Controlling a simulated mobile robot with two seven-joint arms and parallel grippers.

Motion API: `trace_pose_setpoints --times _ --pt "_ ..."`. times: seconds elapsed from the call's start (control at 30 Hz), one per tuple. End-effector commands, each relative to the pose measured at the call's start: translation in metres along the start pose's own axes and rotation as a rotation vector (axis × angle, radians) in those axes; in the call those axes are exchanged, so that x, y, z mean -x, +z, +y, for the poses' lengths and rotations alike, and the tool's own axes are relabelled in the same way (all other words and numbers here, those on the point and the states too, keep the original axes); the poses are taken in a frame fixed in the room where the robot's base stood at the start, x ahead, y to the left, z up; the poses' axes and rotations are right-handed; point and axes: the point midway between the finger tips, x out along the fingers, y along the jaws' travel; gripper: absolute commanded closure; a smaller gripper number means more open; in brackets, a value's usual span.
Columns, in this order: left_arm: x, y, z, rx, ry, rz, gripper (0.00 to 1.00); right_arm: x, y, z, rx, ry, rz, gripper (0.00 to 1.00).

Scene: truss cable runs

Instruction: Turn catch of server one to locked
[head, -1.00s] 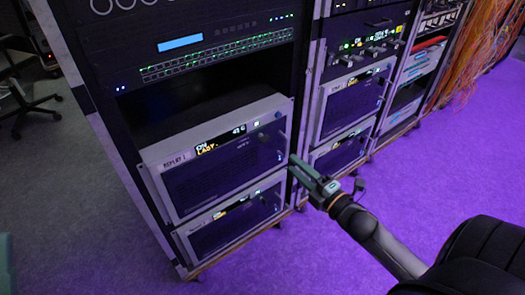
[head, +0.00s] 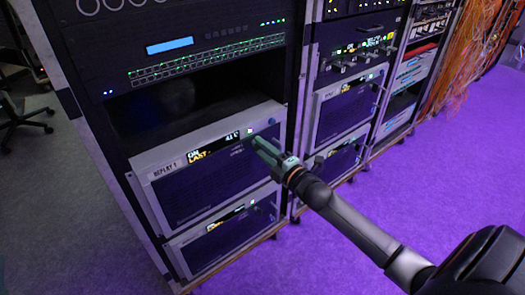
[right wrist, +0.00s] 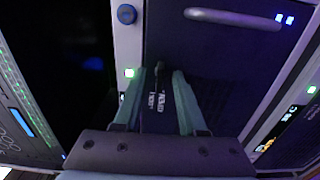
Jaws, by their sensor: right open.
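Server one is the grey unit labelled REPLAY 1 (head: 205,190), low in the left rack in the head view. Its front has a lit display strip (head: 213,147) and a small lit square near the right end. My right gripper (head: 259,146) is open in front of the upper right part of this unit. In the right wrist view the gripper (right wrist: 154,86) has its fingers apart, with a small dark upright piece (right wrist: 158,70) between the tips, perhaps the catch. Its setting cannot be read. Contact cannot be told. My left gripper is out of view.
A similar unit (head: 215,240) sits directly below, and further racks with more units stand to the right. A blue round knob (right wrist: 127,14) and a grey handle (right wrist: 232,18) show in the right wrist view. Orange cables (head: 455,65) hang at the far right. The purple floor is clear.

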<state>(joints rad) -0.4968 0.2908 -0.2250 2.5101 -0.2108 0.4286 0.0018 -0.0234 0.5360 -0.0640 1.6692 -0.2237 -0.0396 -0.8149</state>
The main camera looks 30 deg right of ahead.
Motion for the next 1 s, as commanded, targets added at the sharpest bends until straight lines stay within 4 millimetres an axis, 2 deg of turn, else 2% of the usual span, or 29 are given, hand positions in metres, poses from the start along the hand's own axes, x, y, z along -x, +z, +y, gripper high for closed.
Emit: trace_pose_setpoints --times 0.27,0.63,1.0 --pt "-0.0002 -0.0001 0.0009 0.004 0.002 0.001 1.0 -0.0011 -0.0001 0.0 0.0 0.0 0.0 0.59" --pt "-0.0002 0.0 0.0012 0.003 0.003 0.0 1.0 -0.0009 -0.0003 -0.0001 -0.001 0.0 0.001 1.0" --pt "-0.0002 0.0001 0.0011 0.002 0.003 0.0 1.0 -0.0008 -0.0004 -0.0001 -0.001 0.0 0.001 1.0"
